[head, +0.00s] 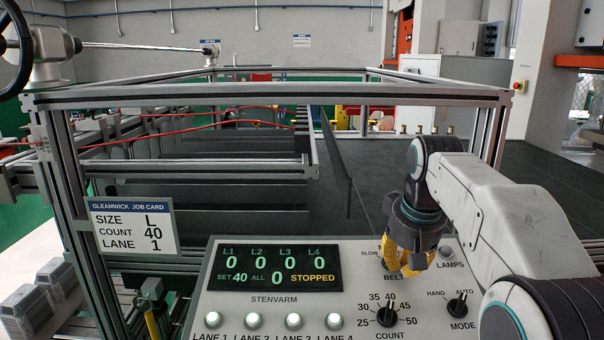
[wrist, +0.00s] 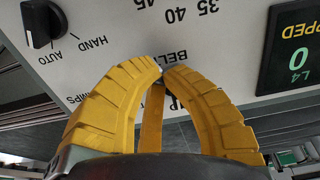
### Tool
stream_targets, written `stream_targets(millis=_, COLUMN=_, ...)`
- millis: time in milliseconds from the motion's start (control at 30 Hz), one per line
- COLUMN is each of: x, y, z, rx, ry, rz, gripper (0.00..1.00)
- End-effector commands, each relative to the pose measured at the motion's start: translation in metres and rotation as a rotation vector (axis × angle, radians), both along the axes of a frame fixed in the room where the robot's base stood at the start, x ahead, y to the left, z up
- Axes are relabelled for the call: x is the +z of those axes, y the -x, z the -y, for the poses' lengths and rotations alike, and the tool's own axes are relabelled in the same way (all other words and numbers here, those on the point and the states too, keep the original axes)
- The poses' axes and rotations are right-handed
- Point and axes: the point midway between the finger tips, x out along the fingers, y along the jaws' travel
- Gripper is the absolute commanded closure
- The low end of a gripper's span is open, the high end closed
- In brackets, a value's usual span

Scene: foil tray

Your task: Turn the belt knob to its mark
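The control panel (head: 300,252) stands in front of me. Its BELT label (head: 391,278) shows partly below my gripper (head: 415,268), with SLOW to the upper left. The belt knob is hidden behind the gripper in both views, so its pointer and mark do not show. My gripper points down at that spot. In the wrist view the panel is upside down, and the yellow fingers (wrist: 162,69) are shut, with their tips meeting just over the BELT label (wrist: 170,55). I see no knob between them and cannot tell whether they touch it.
The display (head: 279,269) reads STOPPED. A job card (head: 133,228) hangs left; a metal frame (head: 270,97) stands behind.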

Motion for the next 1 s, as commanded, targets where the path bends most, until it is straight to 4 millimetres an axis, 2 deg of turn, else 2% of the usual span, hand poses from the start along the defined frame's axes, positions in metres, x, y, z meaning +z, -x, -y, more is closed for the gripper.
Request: stream_targets(millis=1000, x=0.001, y=0.001, z=-0.015, rx=0.004, ry=-0.009, rz=0.008, gripper=1.0)
